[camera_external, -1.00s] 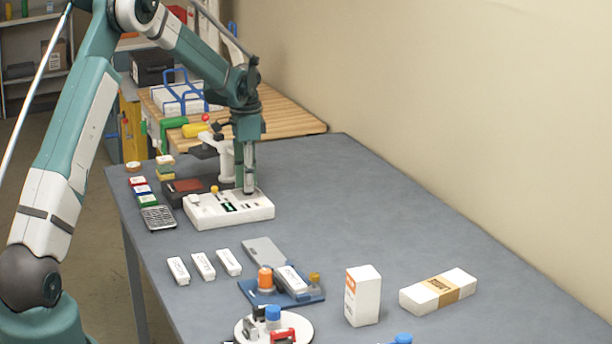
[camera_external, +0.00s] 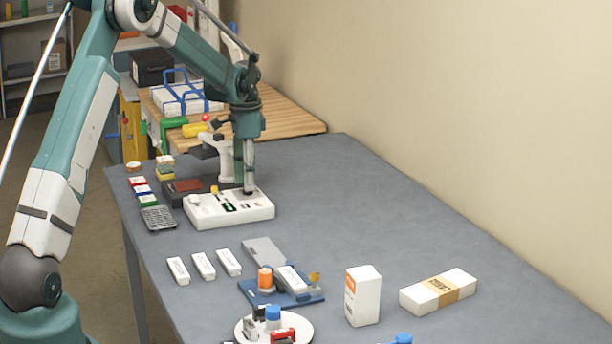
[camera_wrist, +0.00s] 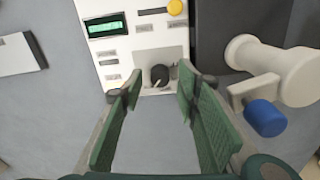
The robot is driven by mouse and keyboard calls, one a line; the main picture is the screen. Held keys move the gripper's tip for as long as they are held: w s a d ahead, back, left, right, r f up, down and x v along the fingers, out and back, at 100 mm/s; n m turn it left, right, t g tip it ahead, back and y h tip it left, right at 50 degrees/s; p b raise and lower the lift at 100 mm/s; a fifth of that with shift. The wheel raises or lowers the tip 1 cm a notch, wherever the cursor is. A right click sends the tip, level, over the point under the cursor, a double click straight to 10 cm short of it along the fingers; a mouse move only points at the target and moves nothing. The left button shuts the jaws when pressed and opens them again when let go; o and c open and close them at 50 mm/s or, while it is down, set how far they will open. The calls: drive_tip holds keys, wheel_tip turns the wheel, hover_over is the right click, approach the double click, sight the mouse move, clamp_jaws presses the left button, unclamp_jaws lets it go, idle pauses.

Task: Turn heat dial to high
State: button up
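The white laminator (camera_external: 228,212) sits on the grey table in the external view. In the wrist view its panel (camera_wrist: 140,56) shows a lit green display, several grey labels and a yellow button. The black heat dial (camera_wrist: 159,74) with a light pointer mark is at the panel's near end. My gripper (camera_wrist: 160,89) is open, with its green fingers apart on either side of the dial in the wrist view. There is a visible gap between each finger and the dial. In the external view my gripper (camera_external: 248,189) points down at the laminator's far right end and hides the dial.
A white lever-like fixture (camera_wrist: 285,72) with a blue knob (camera_wrist: 265,118) stands right of the dial in the wrist view. A dark box (camera_external: 180,192) lies behind the laminator. White packs (camera_external: 203,265) and a blue tray (camera_external: 257,291) lie nearer.

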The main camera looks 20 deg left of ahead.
wheel_tip(320, 180, up, 11)
idle(0.6)
drive_tip(key=shift+o, duration=0.2)
drive_tip(key=shift+p, duration=0.4)
wheel_tip(320, 180, down, 5)
drive_tip(key=n+p, duration=0.3)
drive_tip(key=p, duration=0.3)
drive_tip(key=shift+r+p, duration=0.1)
drive_tip(key=shift+p, duration=0.3)
drive_tip(key=shift+f, duration=3.95)
drive_tip(key=shift+c, duration=0.6)
